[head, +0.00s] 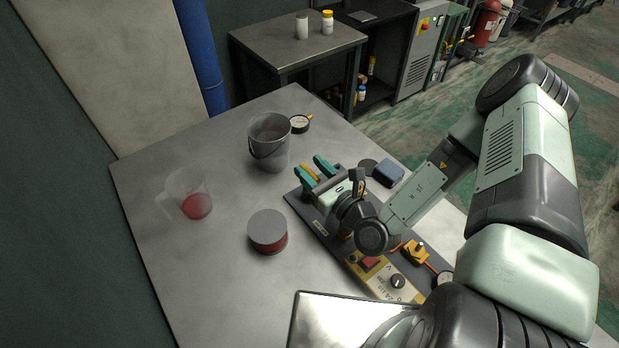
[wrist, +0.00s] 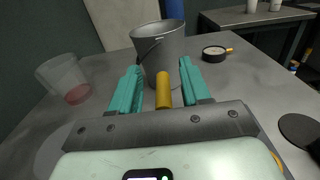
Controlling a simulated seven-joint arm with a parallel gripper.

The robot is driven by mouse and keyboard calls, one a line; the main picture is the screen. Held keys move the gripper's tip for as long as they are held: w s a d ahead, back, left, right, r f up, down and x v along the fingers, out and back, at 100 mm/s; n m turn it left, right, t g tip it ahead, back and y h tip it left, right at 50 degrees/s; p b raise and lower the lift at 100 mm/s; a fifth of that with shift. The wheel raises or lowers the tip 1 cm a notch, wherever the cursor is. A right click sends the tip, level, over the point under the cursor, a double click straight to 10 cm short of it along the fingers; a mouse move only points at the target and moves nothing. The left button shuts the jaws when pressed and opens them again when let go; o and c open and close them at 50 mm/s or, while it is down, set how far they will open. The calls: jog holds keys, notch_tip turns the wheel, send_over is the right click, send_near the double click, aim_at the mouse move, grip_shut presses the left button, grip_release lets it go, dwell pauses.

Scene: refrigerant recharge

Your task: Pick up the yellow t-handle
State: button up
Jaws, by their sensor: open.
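A yellow bar (wrist: 163,91), which looks like the t-handle, lies between the teal fingers of my gripper (wrist: 159,72) in the wrist view. It points along the fingers, with a visible gap on each side. In the head view the yellow bar (head: 311,172) shows between the fingers of my gripper (head: 309,164), over the far end of the dark panel board (head: 292,199). My gripper is open. The gripper body hides the bar's near end and whatever it joins to.
A metal bucket (head: 269,145) stands just beyond the fingertips. A clear jug with red liquid (head: 190,196) and a grey-lidded red tin (head: 267,231) stand left. A yellow valve (head: 415,252) sits on the board. The table's left side has free room.

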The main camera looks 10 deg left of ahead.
aim_at(302, 164)
jog(key=shift+a+f, duration=0.1)
jog(key=shift+f, duration=0.85)
jog(key=shift+x, duration=1.5)
jog(key=shift+r, duration=0.2)
jog(key=shift+c, duration=0.5)
grip_shut()
